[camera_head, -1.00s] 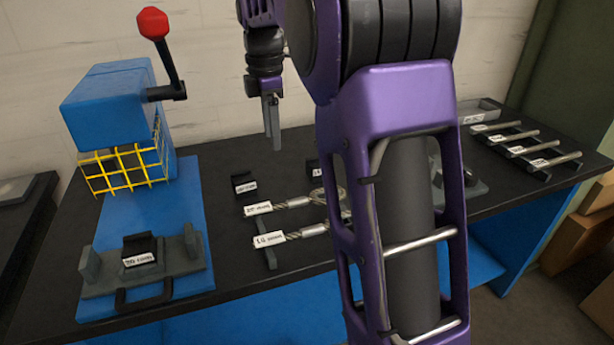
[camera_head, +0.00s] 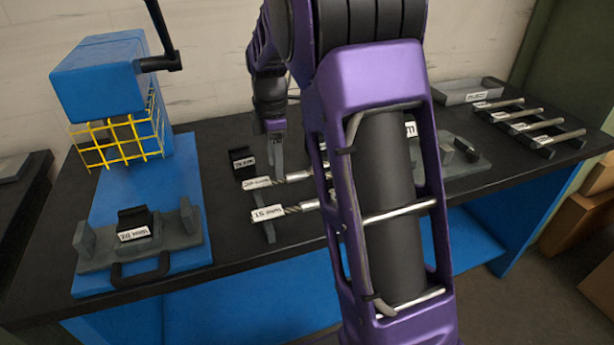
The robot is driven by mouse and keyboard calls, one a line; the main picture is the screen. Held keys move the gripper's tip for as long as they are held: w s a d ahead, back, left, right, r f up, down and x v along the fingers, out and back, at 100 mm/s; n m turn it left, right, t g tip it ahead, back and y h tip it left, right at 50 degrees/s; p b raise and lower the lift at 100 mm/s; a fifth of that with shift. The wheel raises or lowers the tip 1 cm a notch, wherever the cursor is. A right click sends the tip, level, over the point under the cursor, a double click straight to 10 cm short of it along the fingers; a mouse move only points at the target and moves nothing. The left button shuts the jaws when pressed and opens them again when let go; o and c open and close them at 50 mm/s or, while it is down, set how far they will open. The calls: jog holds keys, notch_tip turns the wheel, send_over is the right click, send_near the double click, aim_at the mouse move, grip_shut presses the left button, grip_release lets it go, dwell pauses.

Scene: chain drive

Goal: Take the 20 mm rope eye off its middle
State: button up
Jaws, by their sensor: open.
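The 20 mm rope eye (camera_head: 292,178) is the farther of two rope pieces on the black bench. A white label (camera_head: 257,183) is on its left end, and it lies about level on a dark rest. Its right end is hidden behind my arm. My gripper (camera_head: 277,174) points down with its fingers just above or behind the rope near the label. I cannot tell if they touch it. The jaws are open, with nothing seen between them.
The other rope eye, labelled 16 mm or similar (camera_head: 268,214), lies nearer, in parallel. A small black block (camera_head: 243,163) stands close on the left. A blue press with a yellow cage (camera_head: 118,138) is at left. Pins on a rack (camera_head: 530,125) are at right.

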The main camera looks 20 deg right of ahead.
aim_at(262, 182)
notch_tip(262, 182, down, 4)
jog(key=shift+s+d+r, duration=0.15)
grip_shut()
dwell(0.4)
